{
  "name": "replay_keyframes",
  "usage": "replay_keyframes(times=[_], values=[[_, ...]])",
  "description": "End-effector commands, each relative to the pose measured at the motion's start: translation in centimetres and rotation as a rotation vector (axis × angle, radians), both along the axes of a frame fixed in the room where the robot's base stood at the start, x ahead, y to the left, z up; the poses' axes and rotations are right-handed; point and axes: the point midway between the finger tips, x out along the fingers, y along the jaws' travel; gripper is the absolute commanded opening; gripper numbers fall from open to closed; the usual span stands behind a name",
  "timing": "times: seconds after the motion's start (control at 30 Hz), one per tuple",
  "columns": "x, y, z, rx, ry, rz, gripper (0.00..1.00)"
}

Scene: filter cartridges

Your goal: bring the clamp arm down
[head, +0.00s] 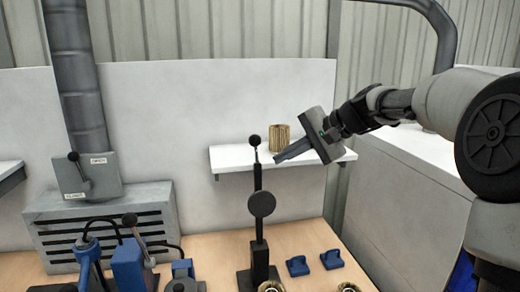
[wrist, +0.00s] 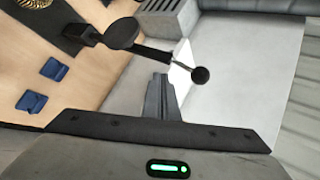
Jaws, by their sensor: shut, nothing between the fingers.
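The clamp (head: 260,262) is a black stand on the bench with a tall post and a round black disc (head: 262,204). Its arm (head: 257,178) points up and ends in a thin rod with a black ball knob (head: 254,141). In the wrist view the arm (wrist: 153,54) runs right from the disc (wrist: 122,33) to the knob (wrist: 200,75). My gripper (head: 277,159) is shut and empty, just right of the rod and slightly below the knob. In the wrist view its fingertips (wrist: 161,80) appear close to the rod; I cannot tell if they touch.
A shelf (head: 225,160) behind holds a ribbed gold cartridge (head: 280,137). Two blue blocks (head: 298,265) (head: 332,259) lie right of the clamp base. Blue devices with black-knobbed levers (head: 127,262) stand at left, before a slotted grey box (head: 100,215) with a lever panel.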

Motion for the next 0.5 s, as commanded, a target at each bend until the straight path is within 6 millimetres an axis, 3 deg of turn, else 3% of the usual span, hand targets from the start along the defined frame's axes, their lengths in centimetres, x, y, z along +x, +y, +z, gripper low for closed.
replay_keyframes(times=[0.03,0.2,0.33,0.5], values=[[1.0,-1.6,0.0,0.081,0.015,-0.029,0.00],[3.0,-5.0,2.3,0.299,0.037,-0.086,0.00],[3.9,-6.3,3.7,0.378,0.029,-0.111,0.00],[4.0,-6.4,4.0,0.393,0.028,-0.116,0.00]])
